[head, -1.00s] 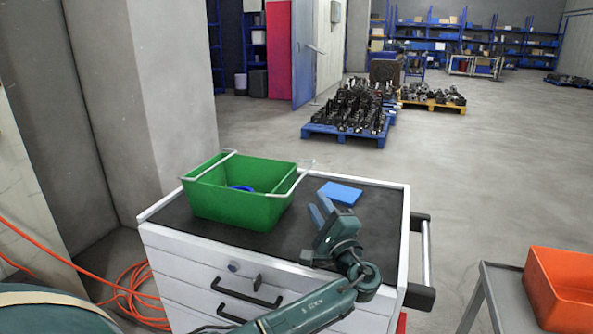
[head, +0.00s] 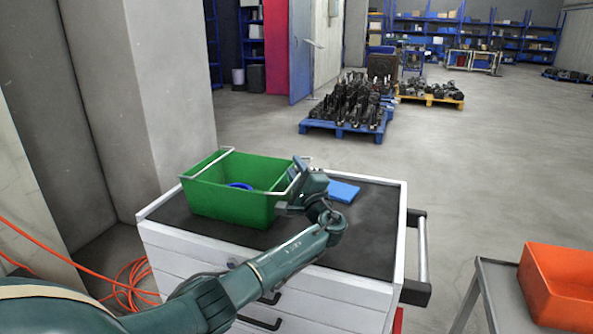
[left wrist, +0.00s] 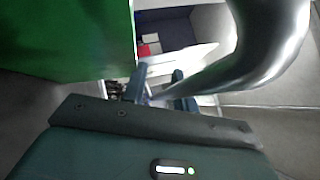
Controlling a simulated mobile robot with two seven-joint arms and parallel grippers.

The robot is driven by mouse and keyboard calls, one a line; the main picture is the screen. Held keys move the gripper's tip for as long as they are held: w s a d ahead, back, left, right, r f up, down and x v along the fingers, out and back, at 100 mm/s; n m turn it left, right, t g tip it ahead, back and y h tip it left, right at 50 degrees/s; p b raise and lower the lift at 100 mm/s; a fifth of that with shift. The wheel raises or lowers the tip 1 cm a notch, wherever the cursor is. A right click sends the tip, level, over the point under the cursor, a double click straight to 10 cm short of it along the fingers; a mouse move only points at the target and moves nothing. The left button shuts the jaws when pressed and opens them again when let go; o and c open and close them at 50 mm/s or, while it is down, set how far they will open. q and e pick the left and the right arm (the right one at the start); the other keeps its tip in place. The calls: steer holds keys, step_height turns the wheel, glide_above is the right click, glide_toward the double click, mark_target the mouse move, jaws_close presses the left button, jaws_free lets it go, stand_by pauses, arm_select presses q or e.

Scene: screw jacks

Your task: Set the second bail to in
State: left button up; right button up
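A green crate (head: 232,203) stands on the dark top of a white drawer cabinet, with a blue item (head: 240,186) inside. A pale wire bail (head: 207,164) is at its left end. Another bail (head: 276,193) is at its right end, partly covered by my left gripper (head: 296,168). In the left wrist view, the crate's green wall (left wrist: 70,40) is at left and a thick, shiny metal bar (left wrist: 268,50) curves in close from the upper right. My left fingers (left wrist: 158,88) stand apart beside the crate; contact with the bail is unclear. My right gripper is out of view.
A blue block (head: 342,191) lies right of the crate on the cabinet top (head: 370,235). A side handle (head: 421,250) sticks out at right. An orange bin (head: 560,285) stands on a grey cart (head: 497,290) at lower right.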

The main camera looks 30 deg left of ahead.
arm_select(q)
steer(key=shift+c, duration=0.2)
jaws_close()
steer(key=shift+r+g, duration=0.1)
steer(key=shift+g, duration=0.2)
